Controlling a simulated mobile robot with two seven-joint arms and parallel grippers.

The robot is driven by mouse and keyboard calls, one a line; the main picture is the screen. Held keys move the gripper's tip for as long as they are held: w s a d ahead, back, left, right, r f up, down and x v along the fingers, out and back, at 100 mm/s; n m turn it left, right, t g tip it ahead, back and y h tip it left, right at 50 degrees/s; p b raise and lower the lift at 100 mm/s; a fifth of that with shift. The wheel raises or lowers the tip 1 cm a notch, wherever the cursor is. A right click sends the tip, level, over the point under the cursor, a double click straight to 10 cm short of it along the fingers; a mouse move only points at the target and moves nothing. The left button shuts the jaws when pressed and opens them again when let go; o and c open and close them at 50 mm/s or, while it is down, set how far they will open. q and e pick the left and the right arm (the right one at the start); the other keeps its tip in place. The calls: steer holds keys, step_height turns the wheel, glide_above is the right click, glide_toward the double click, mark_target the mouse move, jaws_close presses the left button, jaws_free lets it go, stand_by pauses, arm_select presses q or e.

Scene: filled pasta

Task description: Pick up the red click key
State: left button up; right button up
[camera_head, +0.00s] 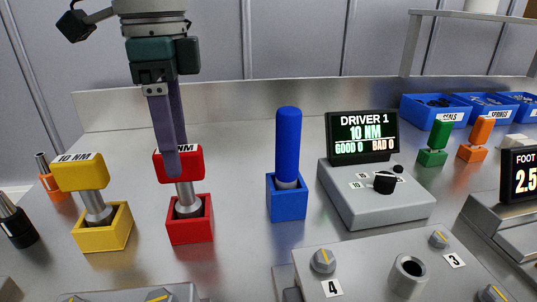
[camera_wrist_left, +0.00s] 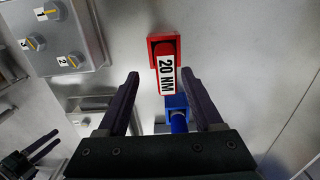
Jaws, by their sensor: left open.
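The red click key (camera_head: 190,165) stands in its red square holder (camera_head: 190,230), with its grey shaft showing between. In the left wrist view the red key (camera_wrist_left: 165,72) carries a "20 NM" label. My left gripper (camera_head: 172,165) comes down from above, and its fingers overlap the key's red head in the head view. In the left wrist view the gripper (camera_wrist_left: 165,88) is open, with the key's labelled head between and just beyond the fingertips. I cannot tell whether a finger touches it. My right gripper (camera_wrist_left: 40,148) shows dark and small at the lower left there.
A yellow key (camera_head: 80,172) stands in a yellow holder to the left. A blue key (camera_head: 288,150) stands in a blue holder to the right. The driver display unit (camera_head: 375,200) is beyond it. A knob panel (camera_head: 370,270) fills the front. Green and orange keys stand farther right.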

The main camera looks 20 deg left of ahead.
mark_target(183, 179)
arm_select(q)
steer(key=f, duration=0.6)
steer(key=shift+w+a+f, duration=0.25)
steer(key=shift+w, duration=0.05)
jaws_close()
stand_by(0.4)
